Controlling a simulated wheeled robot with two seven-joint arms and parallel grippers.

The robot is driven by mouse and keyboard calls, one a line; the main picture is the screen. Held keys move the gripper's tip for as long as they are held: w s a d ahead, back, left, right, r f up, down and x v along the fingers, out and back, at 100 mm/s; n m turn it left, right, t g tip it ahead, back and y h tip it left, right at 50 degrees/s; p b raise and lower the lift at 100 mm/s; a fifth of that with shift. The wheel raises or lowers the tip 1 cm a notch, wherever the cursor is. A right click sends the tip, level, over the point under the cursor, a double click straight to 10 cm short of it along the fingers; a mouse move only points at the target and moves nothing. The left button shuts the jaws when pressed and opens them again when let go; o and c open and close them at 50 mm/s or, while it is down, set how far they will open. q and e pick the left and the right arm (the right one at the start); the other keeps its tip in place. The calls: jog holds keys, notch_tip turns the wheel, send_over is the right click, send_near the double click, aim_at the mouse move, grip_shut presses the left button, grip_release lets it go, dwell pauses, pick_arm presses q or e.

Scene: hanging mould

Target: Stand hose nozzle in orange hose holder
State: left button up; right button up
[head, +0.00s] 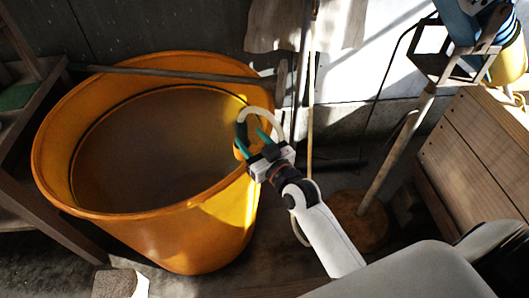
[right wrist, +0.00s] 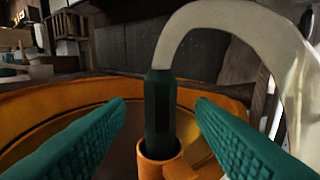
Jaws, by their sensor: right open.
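The hose nozzle (right wrist: 159,112) is a dark green, upright stick in the right wrist view. Its lower end is inside the round orange hose holder (right wrist: 158,168), and the pale hose (right wrist: 222,18) arches from its top to the right. The holder is at the tub's right rim, and the hose loop (head: 264,112) also shows there in the head view. My right gripper (head: 250,128) is open, with one teal finger on each side of the nozzle and a visible gap to both. The nozzle's lower end is hidden in the holder. My left gripper is not in view.
A large orange tub (head: 215,232) fills the left of the head view, with a wooden bar (head: 170,74) across its far side. A wooden crate (head: 480,145) stands at the right. Upright poles (head: 312,90) lean by the wall behind my right gripper.

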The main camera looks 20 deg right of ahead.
jog(key=s+d, duration=0.1)
jog(key=s, duration=0.5)
jog(key=shift+s+d, duration=0.1)
jog(key=s+f+g+h, duration=0.1)
jog(key=s+f+g, duration=0.2)
jog(key=f, duration=0.8)
jog(key=s+d+f+g, duration=0.1)
jog(key=s+f+g, duration=0.15)
jog(key=f, duration=0.95)
jog(key=s+f+g+h, duration=0.1)
jog(key=s+f+g, duration=0.25)
jog(key=f, duration=0.75)
jog(key=s+d+f+g, duration=0.1)
jog(key=s+f+g, duration=0.1)
jog(key=s+f, duration=0.4)
jog(key=s+d+f+g+h, duration=0.1)
jog(key=s+f+g, duration=0.2)
jog(key=s+f, duration=0.4)
jog(key=s+d+f+g, duration=0.1)
jog(key=s+f, duration=0.5)
jog(key=s, duration=1.1)
jog(key=shift+s+f+g, duration=0.25)
jog(key=shift+g, duration=0.55)
